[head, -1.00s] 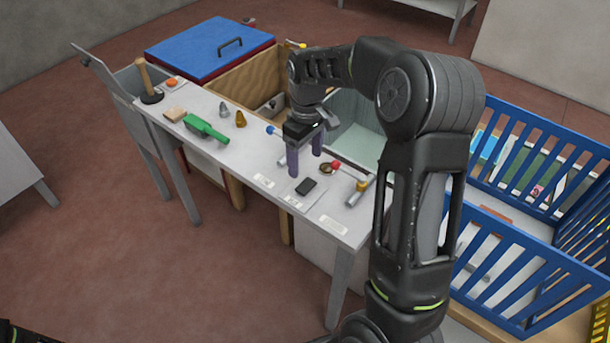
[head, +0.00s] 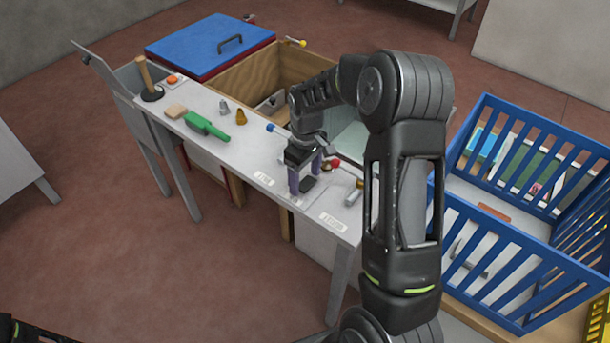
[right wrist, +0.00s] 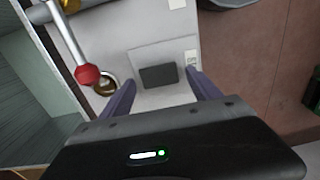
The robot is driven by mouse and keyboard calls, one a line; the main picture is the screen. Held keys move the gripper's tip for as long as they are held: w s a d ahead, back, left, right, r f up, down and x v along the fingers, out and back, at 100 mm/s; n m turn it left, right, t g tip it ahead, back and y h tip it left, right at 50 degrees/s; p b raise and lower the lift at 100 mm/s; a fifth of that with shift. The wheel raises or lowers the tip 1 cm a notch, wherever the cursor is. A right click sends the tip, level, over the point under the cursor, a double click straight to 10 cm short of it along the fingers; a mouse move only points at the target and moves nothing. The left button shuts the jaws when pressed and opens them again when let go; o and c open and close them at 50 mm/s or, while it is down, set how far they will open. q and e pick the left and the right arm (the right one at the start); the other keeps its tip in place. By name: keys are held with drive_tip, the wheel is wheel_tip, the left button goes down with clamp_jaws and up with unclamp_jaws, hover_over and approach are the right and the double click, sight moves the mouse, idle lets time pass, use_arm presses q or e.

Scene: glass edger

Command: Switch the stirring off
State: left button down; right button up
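A dark rocker switch (head: 308,184) sits on a light square plate at the near right part of the grey bench (head: 240,160). The switch also shows in the right wrist view (right wrist: 159,76), with a small label beside it whose print is too small to read. My right gripper (head: 305,181) is open and empty, low over the plate, with its two purple fingers on either side of the switch. In the right wrist view the fingers (right wrist: 161,80) frame the switch without visibly touching it. My left gripper is not in view.
A red-knobbed lever (right wrist: 88,75) with a brass ring stands close beside the switch. A blue-knobbed lever (head: 271,128), a green brush-like tool (head: 205,126) and a black-based plunger (head: 151,94) are along the bench. A blue slatted crate (head: 500,255) is at right.

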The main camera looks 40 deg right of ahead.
sight(309, 178)
drive_tip(key=c, duration=1.3)
drive_tip(key=shift+d+y, duration=0.25)
drive_tip(key=shift+y, duration=0.25)
drive_tip(key=shift+w+y, duration=0.1)
drive_tip(key=shift+y, duration=0.2)
drive_tip(key=o, duration=1.4)
drive_tip(key=shift+r, duration=0.1)
drive_tip(key=r, duration=0.2)
drive_tip(key=r+b, duration=0.1)
drive_tip(key=r, duration=0.2)
drive_tip(key=d+r, duration=0.1)
drive_tip(key=r, duration=0.1)
drive_tip(key=shift+w+d+r, duration=0.1)
drive_tip(key=shift+w+r, duration=0.1)
drive_tip(key=shift+r, duration=0.05)
